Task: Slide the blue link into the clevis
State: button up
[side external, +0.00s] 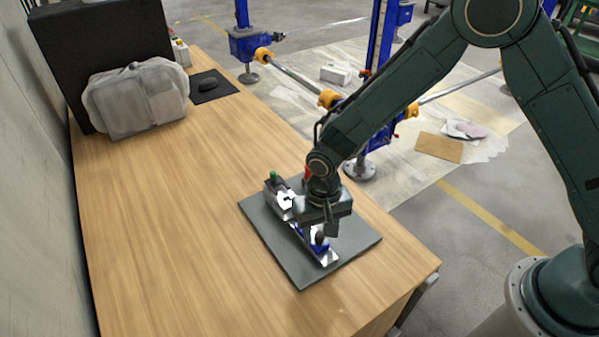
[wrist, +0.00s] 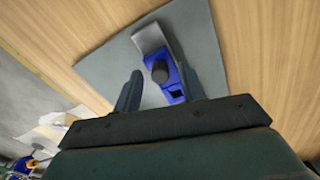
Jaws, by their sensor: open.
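The blue link (wrist: 176,84) has a black knob (wrist: 160,72) and sits on a silver metal rail (wrist: 148,38) in the wrist view. My gripper (wrist: 159,68) is open, with one finger on each side of the link. Whether the fingers touch it cannot be told. In the side external view my gripper (side external: 329,222) is low over the rail, and it partly hides the blue link (side external: 299,232). A silver bracket (side external: 283,198), which looks like the clevis, stands at the rail's far end beside a green-topped piece (side external: 273,177). The slot is too small to make out.
The rail lies on a dark grey mat (side external: 275,238) near the right edge of the wooden table (side external: 170,230). The table's left and middle are clear.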

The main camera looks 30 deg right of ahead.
grip_shut()
jog(key=shift+w, duration=0.1)
jog(key=shift+w+r, duration=0.1)
jog(key=shift+w, duration=3.95)
jog(key=shift+c, duration=0.7)
grip_release()
jog(key=shift+o, duration=0.7)
